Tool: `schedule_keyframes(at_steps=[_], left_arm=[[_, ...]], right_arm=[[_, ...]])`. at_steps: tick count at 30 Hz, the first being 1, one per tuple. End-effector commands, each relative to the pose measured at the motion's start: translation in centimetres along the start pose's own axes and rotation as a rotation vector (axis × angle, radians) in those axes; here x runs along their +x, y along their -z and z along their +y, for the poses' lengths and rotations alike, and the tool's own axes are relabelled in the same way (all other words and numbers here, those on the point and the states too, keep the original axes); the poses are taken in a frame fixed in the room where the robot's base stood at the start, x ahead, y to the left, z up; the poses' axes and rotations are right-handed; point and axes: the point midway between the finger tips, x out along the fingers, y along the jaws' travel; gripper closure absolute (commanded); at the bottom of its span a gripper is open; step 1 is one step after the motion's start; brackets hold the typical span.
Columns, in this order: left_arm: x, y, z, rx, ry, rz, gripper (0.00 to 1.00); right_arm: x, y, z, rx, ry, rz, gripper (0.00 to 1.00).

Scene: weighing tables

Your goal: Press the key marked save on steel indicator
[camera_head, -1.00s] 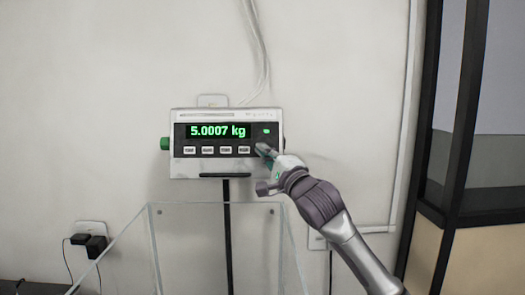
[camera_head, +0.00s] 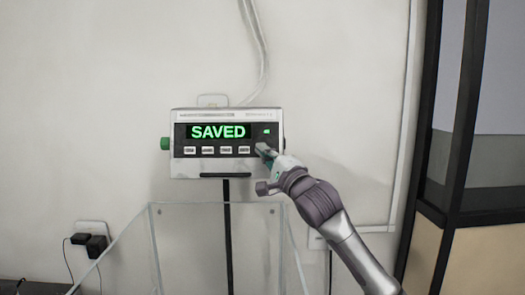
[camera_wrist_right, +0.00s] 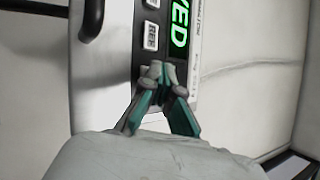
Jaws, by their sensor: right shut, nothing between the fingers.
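The steel indicator (camera_head: 220,172) is mounted on a dark post against the wall. Its green display (camera_head: 218,132) reads SAVED. A row of several light keys (camera_head: 225,150) runs below the display; their labels are too small to read surely in the head view. My right gripper (camera_head: 262,148) is shut and empty, its fingertips at the right end of the key row, covering whatever key is there. In the right wrist view the shut fingertips (camera_wrist_right: 160,70) are at the indicator's panel, beside the display (camera_wrist_right: 180,30); contact is hard to tell. My left gripper is not in view.
A clear-walled enclosure (camera_head: 154,245) stands below the indicator. Cables (camera_head: 255,50) run up the wall above it. Black plugs (camera_head: 95,246) sit in a wall socket at the lower left. A dark-framed partition (camera_head: 455,120) is at the right.

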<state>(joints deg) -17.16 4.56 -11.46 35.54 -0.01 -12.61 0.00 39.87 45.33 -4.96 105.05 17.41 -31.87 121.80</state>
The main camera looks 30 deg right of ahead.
Motion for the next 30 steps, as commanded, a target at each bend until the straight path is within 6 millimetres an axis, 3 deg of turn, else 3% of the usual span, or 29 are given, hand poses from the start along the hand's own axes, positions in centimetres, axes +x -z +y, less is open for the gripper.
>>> schedule_keyframes(at_steps=[23, 30], left_arm=[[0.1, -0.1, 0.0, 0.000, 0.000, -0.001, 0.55], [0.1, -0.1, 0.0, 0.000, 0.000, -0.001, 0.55]], right_arm=[[-1.3, -0.9, -0.9, 0.000, 0.000, 0.000, 1.00], [-2.9, -2.1, -2.0, 0.002, 0.001, -0.001, 1.00]])
